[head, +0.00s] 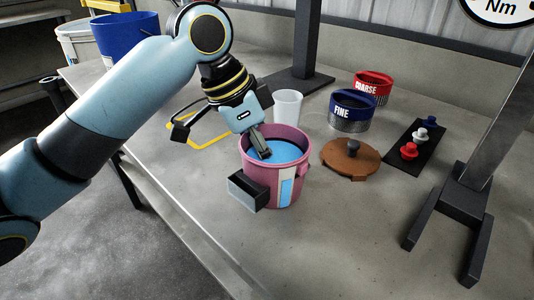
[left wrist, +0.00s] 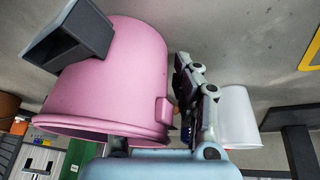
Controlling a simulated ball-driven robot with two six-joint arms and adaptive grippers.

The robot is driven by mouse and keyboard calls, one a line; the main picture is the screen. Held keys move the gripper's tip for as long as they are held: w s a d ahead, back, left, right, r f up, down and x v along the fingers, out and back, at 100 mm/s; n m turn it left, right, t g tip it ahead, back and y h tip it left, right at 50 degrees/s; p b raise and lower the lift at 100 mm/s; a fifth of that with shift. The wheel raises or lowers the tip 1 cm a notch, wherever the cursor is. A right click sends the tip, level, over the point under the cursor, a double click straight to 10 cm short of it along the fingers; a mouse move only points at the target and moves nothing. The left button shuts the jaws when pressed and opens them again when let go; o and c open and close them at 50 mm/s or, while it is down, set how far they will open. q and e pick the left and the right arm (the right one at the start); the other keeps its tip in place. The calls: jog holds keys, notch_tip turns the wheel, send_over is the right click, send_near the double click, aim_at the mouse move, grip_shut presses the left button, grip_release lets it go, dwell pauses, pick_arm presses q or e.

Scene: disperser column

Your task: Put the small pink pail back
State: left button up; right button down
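The pink pail (head: 261,186) stands on the grey bench, upright, with blue contents inside and a white and blue strip on its front. A dark open box (head: 247,191) sits against its front left side. My left gripper (head: 262,150) is over the pail's back left rim, with one finger reaching down inside. In the left wrist view the pail (left wrist: 120,75) fills the left half, and my left gripper (left wrist: 150,125) straddles its wall. The outer finger looks apart from the wall, and the inner fingertip is hidden by the pail. My right gripper is not in view.
A translucent cup (head: 287,106) stands behind the pail. A brown round lid (head: 345,170), a blue FINE ring (head: 352,122), a red COARSE ring (head: 373,93) and a black strip with knobs (head: 412,146) are to the right. A metal stand (head: 460,205) is far right.

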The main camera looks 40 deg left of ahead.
pick_arm(q)
jog(key=p+v, duration=0.4)
jog(key=v, duration=0.8)
jog(key=shift+r, duration=0.1)
dwell(0.4)
